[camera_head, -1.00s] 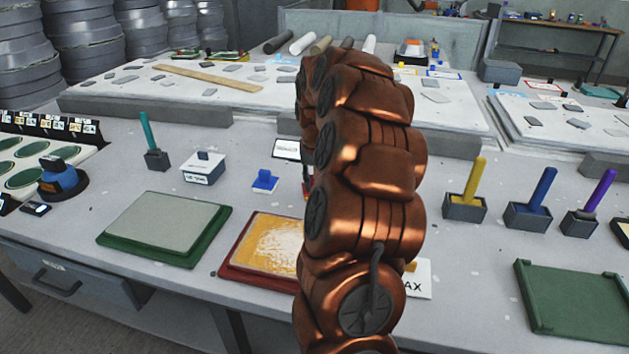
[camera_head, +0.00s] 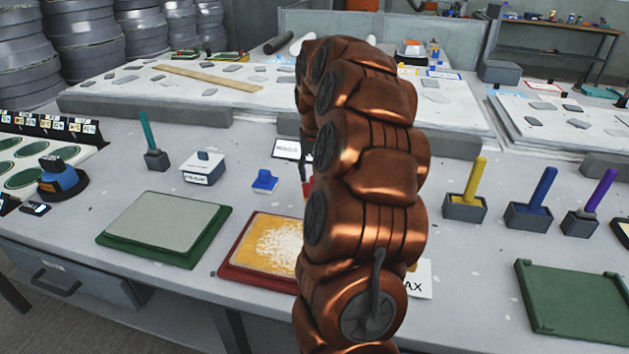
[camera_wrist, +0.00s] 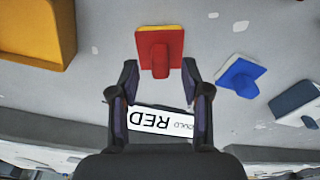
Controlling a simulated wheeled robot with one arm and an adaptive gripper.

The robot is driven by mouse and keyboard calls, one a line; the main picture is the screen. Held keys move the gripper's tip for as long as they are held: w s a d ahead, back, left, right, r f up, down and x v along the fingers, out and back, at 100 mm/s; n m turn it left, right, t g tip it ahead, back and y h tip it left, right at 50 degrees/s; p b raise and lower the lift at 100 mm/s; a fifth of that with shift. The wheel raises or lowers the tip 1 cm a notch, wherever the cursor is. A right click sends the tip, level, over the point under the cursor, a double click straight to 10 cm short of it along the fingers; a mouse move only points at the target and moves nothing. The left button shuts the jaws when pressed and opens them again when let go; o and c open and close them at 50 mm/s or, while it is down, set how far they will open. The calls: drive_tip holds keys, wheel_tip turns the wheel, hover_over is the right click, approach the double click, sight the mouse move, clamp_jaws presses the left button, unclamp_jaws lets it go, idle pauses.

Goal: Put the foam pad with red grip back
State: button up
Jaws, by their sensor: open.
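The foam pad with red grip (camera_wrist: 160,50) shows in the wrist view as a red square with a red grip and a thin yellow edge, on the grey table. Only a small red patch of it seems to show beside my arm in the head view (camera_head: 308,186). My gripper (camera_wrist: 160,68) is open. Its two fingertips are on either side of the red grip's lower end in the picture, with gaps at both sides; contact is not visible. In the head view my arm hides most of the gripper. A white card reading "RED" (camera_wrist: 150,119) shows between the fingers.
A blue-gripped pad (camera_wrist: 240,76) lies right of the gripper in the wrist view, left of my arm in the head view (camera_head: 265,181). A white box (camera_head: 202,168) stands further left. A red-framed mould (camera_head: 262,250) lies in front.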

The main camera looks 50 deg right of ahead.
wheel_tip(320, 180, up, 8)
drive_tip(key=s+a+f+n+g+y, duration=0.1)
drive_tip(key=s+a+f+n, duration=0.15)
drive_tip(key=a, duration=1.05)
drive_tip(key=s+a+f+n, duration=0.1)
drive_tip(key=s+a+n, duration=0.25)
drive_tip(key=a, duration=0.95)
drive_tip(key=s+a+f+n+g, duration=0.1)
drive_tip(key=s+a+f, duration=0.3)
drive_tip(key=s, duration=0.6)
drive_tip(key=s+a+f+n+g, duration=0.1)
drive_tip(key=s+a+f, duration=0.3)
drive_tip(key=s+a, duration=0.3)
drive_tip(key=s, duration=0.3)
drive_tip(key=shift+f, duration=0.4)
drive_tip(key=shift+a, duration=0.1)
wheel_tip(320, 180, up, 13)
drive_tip(key=p, duration=1.2)
drive_tip(key=shift+w, duration=0.35)
